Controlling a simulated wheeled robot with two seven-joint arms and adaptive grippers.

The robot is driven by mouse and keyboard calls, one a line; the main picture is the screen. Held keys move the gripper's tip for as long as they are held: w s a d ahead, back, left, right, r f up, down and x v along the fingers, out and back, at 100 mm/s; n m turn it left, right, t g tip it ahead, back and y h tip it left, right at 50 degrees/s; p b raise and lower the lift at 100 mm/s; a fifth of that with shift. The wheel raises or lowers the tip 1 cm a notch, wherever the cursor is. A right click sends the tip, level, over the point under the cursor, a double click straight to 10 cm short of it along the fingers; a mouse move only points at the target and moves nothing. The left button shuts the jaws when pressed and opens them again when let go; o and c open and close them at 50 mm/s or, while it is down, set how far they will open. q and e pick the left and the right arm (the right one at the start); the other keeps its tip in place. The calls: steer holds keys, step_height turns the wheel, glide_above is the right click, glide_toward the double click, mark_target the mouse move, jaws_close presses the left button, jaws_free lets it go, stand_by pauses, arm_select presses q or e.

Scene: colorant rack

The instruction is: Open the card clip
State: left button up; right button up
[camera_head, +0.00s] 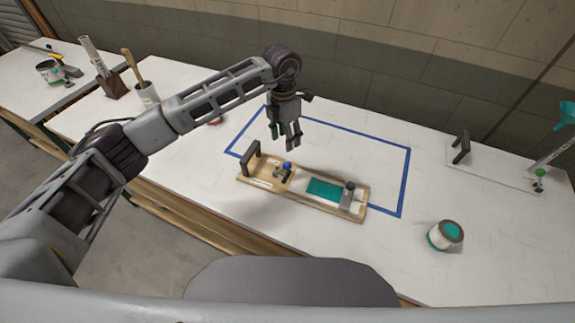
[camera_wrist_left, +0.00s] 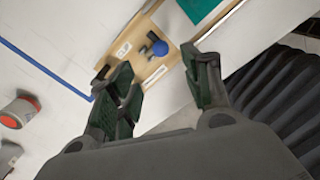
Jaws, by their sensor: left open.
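A wooden board (camera_head: 255,184) lies on the white table with a teal card (camera_head: 323,189) on it. A grey clip-like part with a dark top (camera_head: 348,194) stands at the card's right end. A small lever with a blue knob (camera_head: 287,166) sits left of the card; the knob also shows in the wrist view (camera_wrist_left: 160,48). I cannot tell for sure which part is the card clip. My left gripper (camera_head: 288,143) points down, open and empty, above and apart from the board, near the blue knob. Its two fingers (camera_wrist_left: 163,88) are spread in the wrist view. My right gripper is not in view.
A black handle (camera_head: 250,159) rises at the board's left end. Blue tape (camera_head: 408,170) outlines an area around the board. A paint can (camera_head: 445,235) stands to the right. A brush pot (camera_head: 148,95) stands at the left. Free table lies behind the board.

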mark_target(287, 163)
arm_select(q)
steer(key=f+p, duration=0.1)
steer(key=f, duration=0.3)
steer(key=f+p, duration=0.1)
steer(key=f, duration=0.4)
steer(key=f+p, duration=0.1)
steer(key=f, duration=0.3)
steer(key=shift+s+d+f, duration=0.25)
steer(key=shift+s+d, duration=0.05)
steer(key=c, duration=0.9)
steer(key=shift+s, duration=0.1)
jaws_close()
steer(key=shift+f, duration=0.1)
